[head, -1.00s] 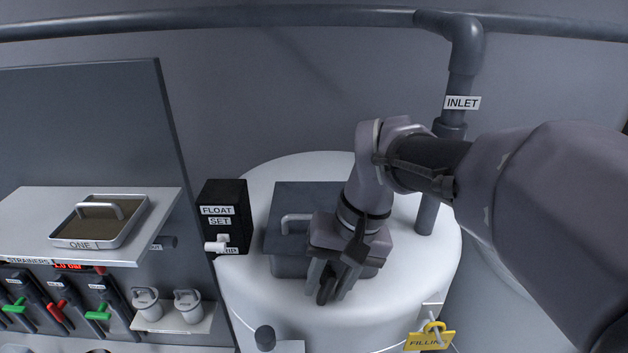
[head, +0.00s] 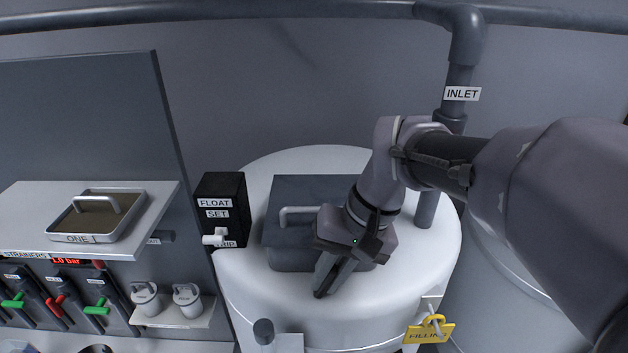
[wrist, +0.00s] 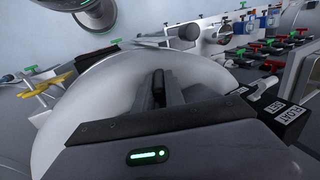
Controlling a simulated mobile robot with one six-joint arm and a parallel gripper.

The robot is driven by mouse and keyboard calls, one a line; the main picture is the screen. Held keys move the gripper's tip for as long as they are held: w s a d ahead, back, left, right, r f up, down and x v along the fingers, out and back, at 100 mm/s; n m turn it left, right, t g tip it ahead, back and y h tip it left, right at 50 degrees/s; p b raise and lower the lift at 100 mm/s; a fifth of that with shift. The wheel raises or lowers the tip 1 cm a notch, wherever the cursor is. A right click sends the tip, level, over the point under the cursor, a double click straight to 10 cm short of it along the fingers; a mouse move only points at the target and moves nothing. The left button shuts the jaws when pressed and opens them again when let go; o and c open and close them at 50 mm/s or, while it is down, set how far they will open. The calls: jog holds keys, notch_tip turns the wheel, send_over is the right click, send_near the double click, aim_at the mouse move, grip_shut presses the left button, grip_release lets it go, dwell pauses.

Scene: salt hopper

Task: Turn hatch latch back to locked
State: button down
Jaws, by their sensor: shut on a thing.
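The dark grey hatch (head: 318,190) with a bar handle (head: 297,215) lies shut on top of the white tank (head: 262,306). My gripper (head: 323,291) is at the hatch's front edge, its fingers pointing down and to the left. In the wrist view the fingers are closed around a small dark piece (wrist: 158,88), which looks like the hatch latch. In the head view my fingers and wrist hide the latch, so its exact angle cannot be told.
A black float box (head: 224,188) with a white lever stands left of the hatch. The inlet pipe (head: 457,110) rises behind on the right. A yellow filling tag (head: 429,334) hangs at the tank's front right. A strainer shelf (head: 30,215) is at left.

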jog(key=y+b, duration=0.2)
jog(key=y, duration=0.1)
jog(key=shift+d+f, duration=0.15)
jog(key=shift+y+b, duration=0.55)
jog(key=shift+y, duration=0.15)
jog(key=c, duration=1.4)
grip_release()
